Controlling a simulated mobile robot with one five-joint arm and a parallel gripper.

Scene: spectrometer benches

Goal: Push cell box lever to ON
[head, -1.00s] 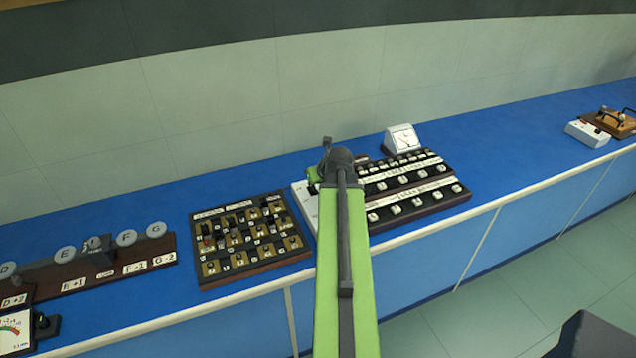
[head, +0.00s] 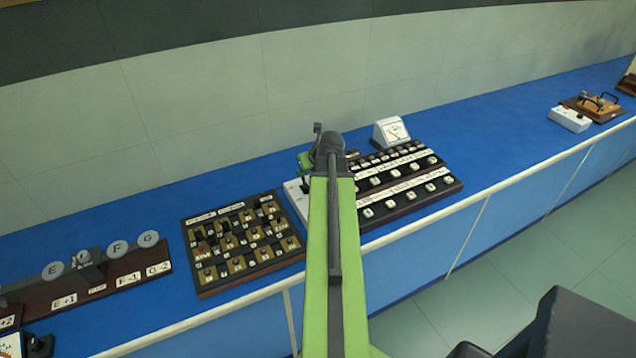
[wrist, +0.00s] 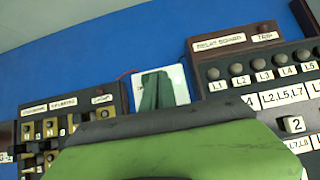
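My arm reaches over the bench in the head view, and my gripper (head: 306,160) is at its far end, above the gap between two boards. Its fingertips are not clear there. The wrist view shows a broad green and grey part of my arm across the bottom, and I cannot tell whether the gripper is open or shut. A white box (head: 294,199) lies under the gripper, partly hidden by the arm. Its white face also shows in the wrist view (wrist: 177,78), with dark green shapes over it. No cell box label or ON mark is readable, and I cannot make out a lever.
A board of dark switches (head: 243,241) is left of the white box. The relay board (head: 408,187) is right of it, with a meter (head: 391,131) behind. Another white box (head: 570,119) stands beside a wooden unit (head: 596,106) far right. Blue bench between is clear.

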